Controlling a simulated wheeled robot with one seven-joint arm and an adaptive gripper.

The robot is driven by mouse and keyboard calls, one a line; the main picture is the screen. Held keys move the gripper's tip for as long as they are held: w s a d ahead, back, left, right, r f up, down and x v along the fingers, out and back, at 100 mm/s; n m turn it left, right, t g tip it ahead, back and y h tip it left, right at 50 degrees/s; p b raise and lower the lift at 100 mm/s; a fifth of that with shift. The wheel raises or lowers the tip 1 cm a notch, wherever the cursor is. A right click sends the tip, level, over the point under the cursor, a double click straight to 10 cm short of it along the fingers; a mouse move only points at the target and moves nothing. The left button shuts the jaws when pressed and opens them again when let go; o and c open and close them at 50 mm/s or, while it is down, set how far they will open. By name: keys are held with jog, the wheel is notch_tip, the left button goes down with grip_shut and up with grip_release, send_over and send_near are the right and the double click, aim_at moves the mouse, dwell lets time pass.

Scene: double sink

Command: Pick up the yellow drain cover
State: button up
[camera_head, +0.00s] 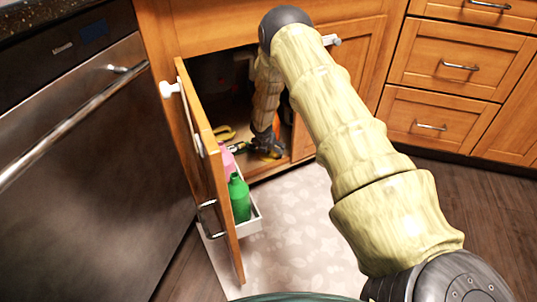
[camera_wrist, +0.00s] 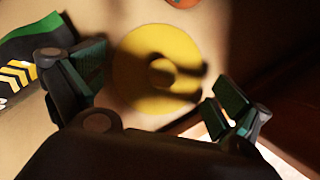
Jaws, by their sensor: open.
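The yellow drain cover (camera_wrist: 150,48) is a round flat disc with a raised middle, lying on the cabinet floor in the wrist view. My gripper (camera_wrist: 156,84) is open, with one finger to the left of the disc and the other to its lower right. The fingers appear apart from the disc, and a shadow falls across its right part. In the head view, my gripper (camera_head: 266,146) is inside the open cabinet under the counter, low near its floor. It hides most of what lies beneath it there.
A green and black item with yellow chevrons (camera_wrist: 18,72) lies left of the disc. Another yellow object (camera_head: 225,133) lies farther left in the cabinet. The open door (camera_head: 205,165) carries a white rack (camera_head: 252,226) with a green bottle (camera_head: 239,198). The cabinet's front edge is close.

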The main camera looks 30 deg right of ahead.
jog(key=shift+r, duration=0.15)
jog(key=c, duration=1.8)
jog(key=shift+s, duration=0.1)
jog(key=c, duration=0.4)
